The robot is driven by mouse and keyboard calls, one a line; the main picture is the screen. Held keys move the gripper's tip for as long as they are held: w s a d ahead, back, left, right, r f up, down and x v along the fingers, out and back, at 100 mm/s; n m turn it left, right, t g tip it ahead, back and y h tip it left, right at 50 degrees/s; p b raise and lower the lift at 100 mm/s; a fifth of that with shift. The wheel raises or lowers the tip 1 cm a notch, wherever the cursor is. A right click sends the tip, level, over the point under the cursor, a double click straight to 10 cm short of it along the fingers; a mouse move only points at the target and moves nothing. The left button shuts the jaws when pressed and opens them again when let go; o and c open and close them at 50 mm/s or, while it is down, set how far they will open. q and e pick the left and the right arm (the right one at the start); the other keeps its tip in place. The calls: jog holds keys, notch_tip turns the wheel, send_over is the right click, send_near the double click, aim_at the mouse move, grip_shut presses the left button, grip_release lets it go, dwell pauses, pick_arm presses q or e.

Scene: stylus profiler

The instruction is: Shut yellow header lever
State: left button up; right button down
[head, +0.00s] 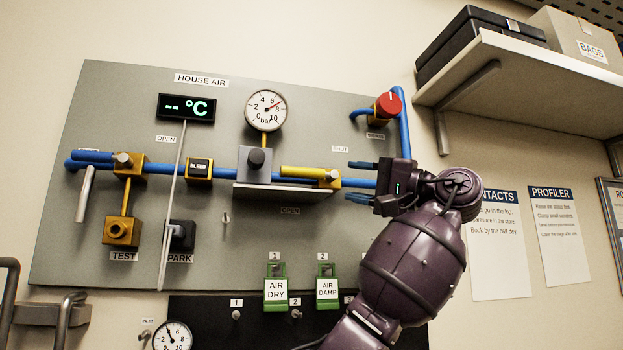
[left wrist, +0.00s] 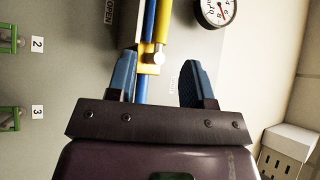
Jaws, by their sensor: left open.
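The yellow header lever (head: 303,172) lies along the blue header pipe (head: 357,182), pointing left from its brass valve body (head: 328,178). My left gripper (head: 355,181) is open just right of the valve body, with one finger above the pipe and one below. In the left wrist view the yellow lever (left wrist: 165,18) and the valve body (left wrist: 150,64) show between and beyond the blue fingers (left wrist: 157,72). I see no grip on the lever. My right gripper is not in view.
A gauge (head: 266,110) is above, and a red knob (head: 388,105) is at upper right. Green tags (head: 276,288) hang below.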

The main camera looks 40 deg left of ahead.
aim_at(315, 174)
pick_arm(q)
jog(key=x, duration=0.3)
jog(key=shift+s+a+r+p, duration=0.15)
jog(key=shift+s+r+p, duration=0.05)
jog(key=shift+p, duration=0.1)
jog(key=p+x, duration=0.1)
jog(key=x, duration=0.5)
jog(key=shift+f, duration=0.1)
jog(key=shift+a, duration=0.55)
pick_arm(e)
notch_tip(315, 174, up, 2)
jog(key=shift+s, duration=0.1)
pick_arm(q)
jog(key=shift+c, duration=0.4)
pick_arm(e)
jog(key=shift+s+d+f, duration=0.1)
pick_arm(q)
grip_shut()
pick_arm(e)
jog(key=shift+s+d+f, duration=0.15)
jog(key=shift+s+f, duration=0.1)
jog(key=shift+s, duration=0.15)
